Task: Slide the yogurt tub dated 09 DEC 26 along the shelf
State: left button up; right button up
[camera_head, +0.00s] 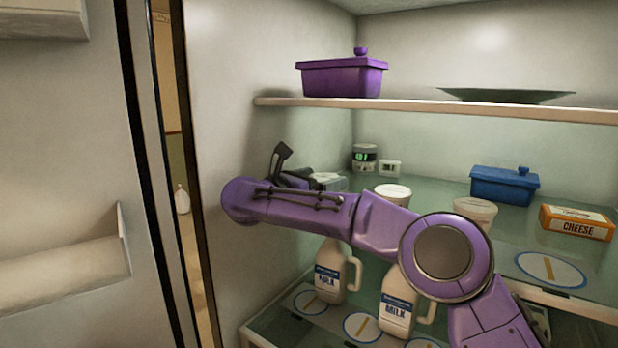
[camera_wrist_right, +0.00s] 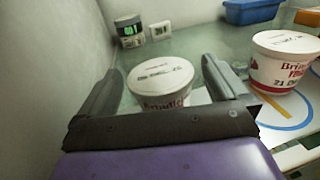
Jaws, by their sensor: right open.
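In the right wrist view a white yogurt tub (camera_wrist_right: 158,78) stands upright on the shelf, between the open fingers of my right gripper (camera_wrist_right: 161,74). The print on its lid is too blurred to read surely, and its front is partly hidden by the gripper. A second tub (camera_wrist_right: 285,62), with red print and a date beginning 21, stands to the right. In the head view my right gripper (camera_head: 293,168) is near the left wall, with a pale lid (camera_head: 328,180) beside it. Two white tubs (camera_head: 393,193) (camera_head: 475,209) stand farther right, partly behind my arm.
A digital display device (camera_head: 364,157) and small white box (camera_head: 390,168) stand at the back. A blue dish (camera_head: 504,185) and cheese box (camera_head: 577,222) are on the right. Milk jugs (camera_head: 333,270) stand below. An upper shelf (camera_head: 430,105) holds a purple dish (camera_head: 341,77).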

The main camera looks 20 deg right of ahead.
jog(key=c, duration=1.1)
jog(key=shift+s+a+f+b, duration=0.1)
jog(key=shift+s+a+b, duration=0.05)
jog(key=shift+a+b, duration=0.25)
jog(key=v, duration=0.2)
jog(key=s+b+v, duration=0.1)
jog(key=v, duration=0.1)
jog(key=shift+d, duration=0.15)
pick_arm(q)
jog(key=shift+s+a+f, duration=0.1)
jog(key=shift+s+f, duration=0.85)
jog(key=shift+f, duration=0.1)
pick_arm(e)
jog(key=shift+v, duration=0.95)
jog(key=shift+s, duration=0.15)
jog(key=o, duration=1.1)
jog(key=shift+d, duration=0.1)
pick_arm(q)
jog(key=shift+b, duration=0.3)
